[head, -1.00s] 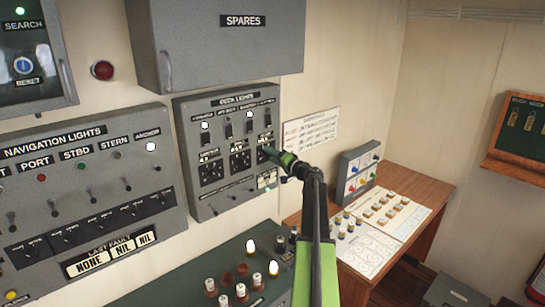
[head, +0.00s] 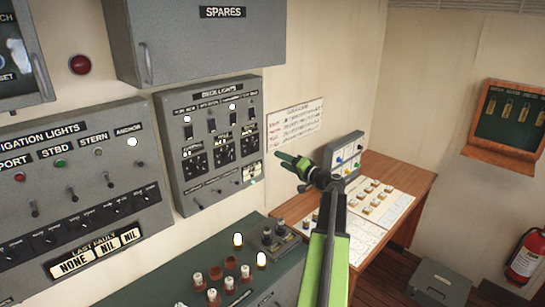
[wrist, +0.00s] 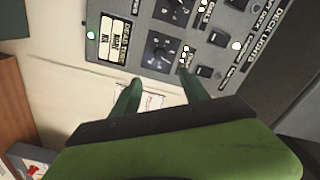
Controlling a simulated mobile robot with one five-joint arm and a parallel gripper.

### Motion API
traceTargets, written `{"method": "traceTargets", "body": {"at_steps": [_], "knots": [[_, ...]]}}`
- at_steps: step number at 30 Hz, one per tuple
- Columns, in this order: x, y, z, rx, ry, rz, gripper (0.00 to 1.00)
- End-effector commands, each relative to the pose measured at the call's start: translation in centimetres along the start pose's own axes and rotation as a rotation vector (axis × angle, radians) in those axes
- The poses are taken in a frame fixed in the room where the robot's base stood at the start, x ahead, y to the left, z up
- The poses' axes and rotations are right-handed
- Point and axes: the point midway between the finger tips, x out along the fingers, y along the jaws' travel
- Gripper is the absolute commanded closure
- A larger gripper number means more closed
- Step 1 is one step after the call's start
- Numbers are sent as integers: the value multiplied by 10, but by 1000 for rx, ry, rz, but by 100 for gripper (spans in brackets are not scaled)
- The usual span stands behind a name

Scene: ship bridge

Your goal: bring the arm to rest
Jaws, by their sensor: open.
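My green gripper (head: 284,159) is held up in front of the wall, just right of the deck lights panel (head: 210,138) and below a paper chart. In the wrist view my gripper (wrist: 160,86) shows two dark green fingers spread apart with nothing between them. The deck lights panel also shows in the wrist view (wrist: 215,22), upside down and beyond the fingertips. I cannot tell the exact gap between the fingers and the panel. My green arm rises from the bottom of the head view.
A wooden desk (head: 413,187) with cards, small pieces and a grey box (head: 343,158) stands at right. A dark green console (head: 165,268) with fuses and lamps lies below the panels. A grey spares cabinet (head: 200,55) hangs above. A fire extinguisher (head: 525,258) stands far right.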

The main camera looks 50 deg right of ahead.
Motion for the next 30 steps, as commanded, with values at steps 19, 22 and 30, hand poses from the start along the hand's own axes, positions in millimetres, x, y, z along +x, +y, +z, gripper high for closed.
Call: {"method": "traceTargets", "body": {"at_steps": [19,22,30], "knots": [[-12,0,0,0,-1,-1,47],[-2,-4,16,-4,-35,4,47],[75,-37,208,-82,-434,93,47]]}}
